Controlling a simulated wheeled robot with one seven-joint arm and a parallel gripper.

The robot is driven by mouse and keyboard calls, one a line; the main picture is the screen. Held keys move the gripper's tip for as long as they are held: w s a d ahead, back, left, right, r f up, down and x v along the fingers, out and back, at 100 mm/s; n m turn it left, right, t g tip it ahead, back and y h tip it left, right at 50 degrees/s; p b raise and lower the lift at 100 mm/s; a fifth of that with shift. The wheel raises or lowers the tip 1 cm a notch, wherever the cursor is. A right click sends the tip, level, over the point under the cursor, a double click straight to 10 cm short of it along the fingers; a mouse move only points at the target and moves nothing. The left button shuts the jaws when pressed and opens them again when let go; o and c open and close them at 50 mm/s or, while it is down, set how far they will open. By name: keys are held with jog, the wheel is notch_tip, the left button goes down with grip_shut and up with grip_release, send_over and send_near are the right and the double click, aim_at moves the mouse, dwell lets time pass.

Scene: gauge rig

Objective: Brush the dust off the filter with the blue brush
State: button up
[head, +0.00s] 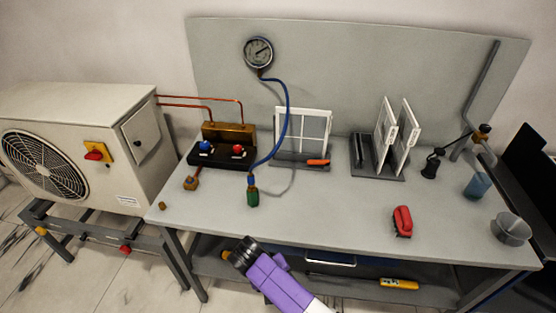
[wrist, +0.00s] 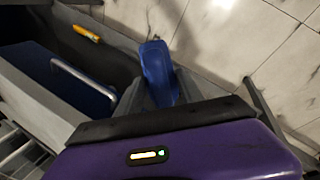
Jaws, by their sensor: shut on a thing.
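My gripper (head: 240,254) is low in front of the bench's front edge, below the tabletop. In the wrist view it is shut on a blue handle-like piece (wrist: 158,72), which I take to be the blue brush. Its bristles cannot be made out. The filter seems to be the white-framed panel (head: 304,112) standing upright on a grey base at the back of the bench, well above and right of my gripper. Two more white-framed panels (head: 385,135) stand in a rack to its right. Dust is too fine to tell.
An orange-handled tool (head: 318,162) lies before the panel. A yellow tool (head: 399,283) lies on the lower shelf.

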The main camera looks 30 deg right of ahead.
jog(key=h, duration=0.4)
jog(key=shift+s+f+h, duration=0.2)
jog(key=shift+s+h, duration=0.1)
jog(key=shift+h, duration=0.1)
